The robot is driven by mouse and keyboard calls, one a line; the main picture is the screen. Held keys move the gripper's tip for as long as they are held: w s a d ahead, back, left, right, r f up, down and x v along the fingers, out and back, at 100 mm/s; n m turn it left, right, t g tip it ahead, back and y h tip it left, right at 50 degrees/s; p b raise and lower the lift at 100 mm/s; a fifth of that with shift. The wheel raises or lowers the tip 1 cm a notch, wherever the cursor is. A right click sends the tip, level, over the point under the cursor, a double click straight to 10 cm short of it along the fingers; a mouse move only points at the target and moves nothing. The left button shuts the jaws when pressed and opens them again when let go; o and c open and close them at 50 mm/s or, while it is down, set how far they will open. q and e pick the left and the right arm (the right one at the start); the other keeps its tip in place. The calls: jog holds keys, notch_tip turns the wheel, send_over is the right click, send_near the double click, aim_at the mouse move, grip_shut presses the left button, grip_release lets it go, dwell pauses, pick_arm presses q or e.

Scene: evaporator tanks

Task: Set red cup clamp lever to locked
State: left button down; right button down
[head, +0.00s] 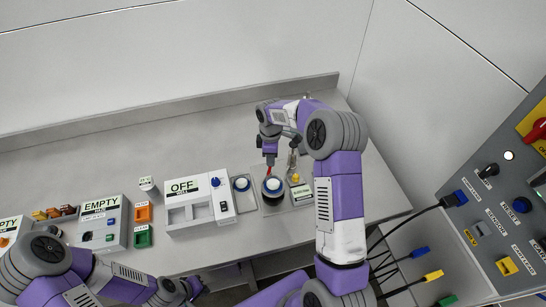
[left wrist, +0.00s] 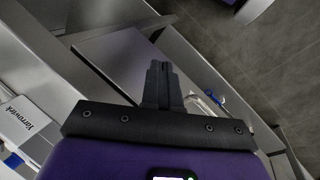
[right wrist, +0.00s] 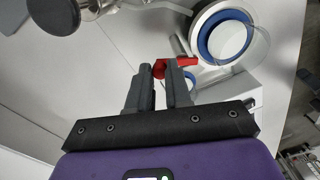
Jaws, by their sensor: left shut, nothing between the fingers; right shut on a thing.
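The red lever (head: 269,169) is at the back edge of a dark round holder with a blue-and-white cup (head: 273,184) in it. In the right wrist view the red lever (right wrist: 188,62) reaches from between the fingers toward the blue-ringed cup (right wrist: 228,38). My right gripper (right wrist: 168,70) is shut on the lever. In the head view the right gripper (head: 268,159) comes down from behind the cup. My left gripper (left wrist: 162,75) is shut and empty, away from the clamp near the table's front edge. I cannot tell from these views whether the lever is at locked.
A white box marked OFF (head: 200,208) is further left. A small yellow object (head: 295,177) and metal parts stand close right of the gripper. A control panel (head: 505,200) with cables is at the right.

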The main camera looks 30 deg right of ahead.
jog(key=n, duration=0.1)
jog(key=a+n, duration=0.1)
jog(key=n, duration=0.3)
jog(key=shift+w+a+r+p, duration=0.1)
jog(key=shift+w+a+p, duration=0.05)
jog(key=shift+w+p, duration=0.2)
jog(key=shift+n, duration=0.3)
jog(key=c, duration=1.1)
grip_release()
jog(key=shift+o, duration=0.2)
notch_tip(320, 180, up, 8)
jog(key=shift+w+f, duration=0.2)
jog(key=shift+f, duration=0.05)
